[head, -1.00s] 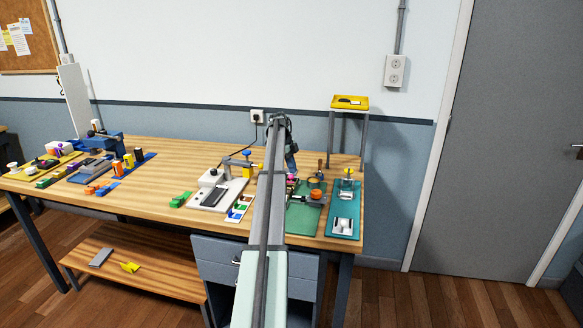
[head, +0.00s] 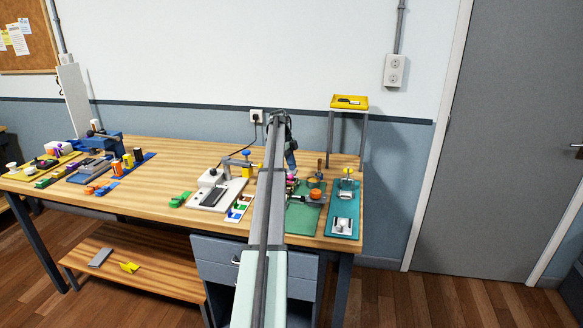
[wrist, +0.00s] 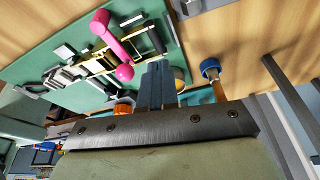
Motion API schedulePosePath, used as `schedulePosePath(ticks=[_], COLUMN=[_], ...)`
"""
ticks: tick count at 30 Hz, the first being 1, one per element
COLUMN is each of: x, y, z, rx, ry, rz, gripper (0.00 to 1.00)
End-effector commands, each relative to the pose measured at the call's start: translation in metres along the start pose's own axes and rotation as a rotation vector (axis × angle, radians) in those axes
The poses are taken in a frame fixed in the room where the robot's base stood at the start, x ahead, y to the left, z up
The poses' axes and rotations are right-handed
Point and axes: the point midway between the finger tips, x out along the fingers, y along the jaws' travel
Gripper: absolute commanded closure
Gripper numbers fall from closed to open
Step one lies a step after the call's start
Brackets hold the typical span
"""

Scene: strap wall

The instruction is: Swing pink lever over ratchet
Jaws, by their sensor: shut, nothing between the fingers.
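The pink lever (wrist: 113,45) shows in the wrist view as a bar with a round knob at each end. It sits over a brass and grey ratchet mechanism (wrist: 92,66) on a green board (wrist: 40,75). My gripper (wrist: 158,70) is shut and empty, its fingertips close to the right of the lever's lower knob; I cannot tell whether they touch. In the head view my arm hides most of the ratchet. A bit of pink (head: 291,178) shows just right of the arm, over the green board (head: 303,217).
In the wrist view an orange knob (wrist: 123,109) and a blue-topped handle (wrist: 211,70) stand near my fingers. In the head view a teal board (head: 344,205) lies to the right and a white device (head: 214,190) to the left. A yellow tray (head: 349,102) stands behind.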

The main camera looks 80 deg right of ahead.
Motion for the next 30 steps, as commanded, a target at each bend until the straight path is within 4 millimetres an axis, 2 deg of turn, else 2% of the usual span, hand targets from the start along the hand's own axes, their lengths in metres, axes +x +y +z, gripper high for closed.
schedulePosePath(ticks=[3,12,18,22,30], x=[-0.007,-0.063,-0.091,-0.100,-0.101], y=[-0.021,-0.036,-0.043,-0.045,-0.044], z=[0.007,-0.004,-0.009,-0.011,-0.011], rx=[0.000,0.001,0.001,0.001,0.000], ry=[0.000,-0.001,0.000,0.000,0.000], rz=[0.000,-0.002,0.000,-0.001,0.000], gripper=[1.00,1.00,1.00,1.00,1.00])
